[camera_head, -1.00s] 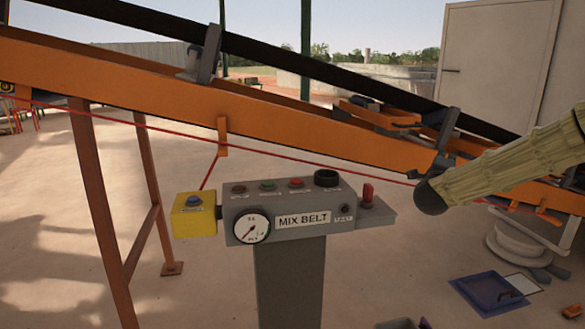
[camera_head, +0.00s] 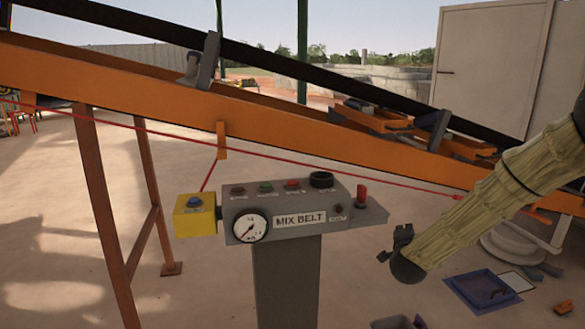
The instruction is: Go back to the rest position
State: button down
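My gripper (camera_head: 403,242) shows small and dark at the end of my sleeved arm (camera_head: 470,222), right of the control panel. It is apart from the panel, and whether its fingers are open or shut is too small to tell. The grey MIX BELT panel (camera_head: 270,237) stands on a post in the middle. It carries a row of buttons, a black knob (camera_head: 321,180), a round gauge (camera_head: 250,228) and a red switch (camera_head: 361,192) at its right end. A yellow box with a blue button (camera_head: 194,215) is on its left side.
An orange conveyor frame (camera_head: 270,125) slopes down to the right behind the panel, with a red cord (camera_head: 300,158) along it. A blue tray (camera_head: 466,283) lies on the floor at lower right. Orange legs (camera_head: 105,215) stand at left. Open floor lies between.

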jog(key=s+a+f+n+g+y+p, duration=0.15)
jog(key=s+a+f+n+g, duration=0.3)
jog(key=s+f, duration=0.85)
jog(key=s+a+f+n+g+y+p, duration=0.1)
jog(key=s+a+f+n+g+y, duration=0.35)
jog(key=s+f, duration=0.9)
jog(key=s+a+f+n+g+p, duration=0.1)
jog(key=s+f+n+g, duration=0.2)
jog(key=s, duration=1.2)
jog(key=s+a+f+n+g+p, duration=0.1)
jog(key=s+f+n, duration=0.4)
jog(key=s, duration=1)
jog(key=shift+s+a+f+n+g+h+p, duration=0.3)
jog(key=shift+f+g+h+p, duration=0.25)
jog(key=shift+g, duration=0.55)
jog(key=shift+f, duration=0.1)
